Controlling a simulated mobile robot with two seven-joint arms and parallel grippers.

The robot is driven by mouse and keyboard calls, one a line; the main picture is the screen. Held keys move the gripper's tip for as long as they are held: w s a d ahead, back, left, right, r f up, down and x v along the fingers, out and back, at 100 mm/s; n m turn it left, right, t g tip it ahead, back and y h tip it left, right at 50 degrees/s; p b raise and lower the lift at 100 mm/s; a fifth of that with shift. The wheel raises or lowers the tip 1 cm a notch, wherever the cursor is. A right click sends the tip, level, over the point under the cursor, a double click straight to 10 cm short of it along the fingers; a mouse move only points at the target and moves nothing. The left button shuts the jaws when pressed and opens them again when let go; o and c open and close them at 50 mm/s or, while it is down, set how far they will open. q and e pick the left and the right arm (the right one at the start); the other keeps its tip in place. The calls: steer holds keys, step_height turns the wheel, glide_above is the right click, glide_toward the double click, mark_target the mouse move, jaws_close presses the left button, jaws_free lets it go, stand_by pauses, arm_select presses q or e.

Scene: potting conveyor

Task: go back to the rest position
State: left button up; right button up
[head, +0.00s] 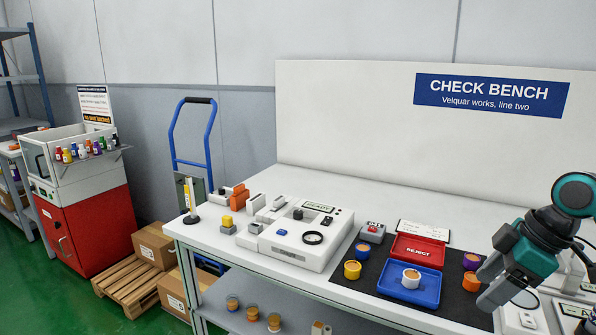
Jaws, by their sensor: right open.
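My right gripper (484,285) is at the right of the head view, above the right part of the bench. Its grey fingers point left and down, and nothing shows between them. An orange pot (470,282) and a purple pot (472,261) stand on the dark mat close to the fingers in the picture. I cannot tell how far the gripper is above them. A blue tray (427,298) holds a white pot with an orange top (411,278). My left gripper is not in view.
More equipment is at the bench's right end. A blue hand truck (172,140), pallet (128,284) and red cabinet (85,235) stand left.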

steer(key=a+f+m+t+y, duration=0.1)
steer(key=a+f+m+t, duration=0.1)
steer(key=a+f, duration=0.65)
steer(key=a+f+m+t, duration=0.15)
steer(key=a+f, duration=0.45)
steer(key=f, duration=0.6)
steer(key=s+a+f+m+t+h, duration=0.1)
steer(key=s+f+m+t, duration=0.1)
steer(key=s, duration=0.5)
steer(key=s+a+f+m+t+h, duration=0.1)
steer(key=s+f+m+t, duration=0.1)
steer(key=s+f, duration=0.3)
steer(key=s+m, duration=0.1)
steer(key=s, duration=0.1)
steer(key=shift+s+f+t+h, duration=0.2)
steer(key=shift+s+t+h, duration=0.15)
steer(key=shift+h, duration=0.05)
steer(key=shift+a+m, duration=0.1)
steer(key=shift+m, duration=0.15)
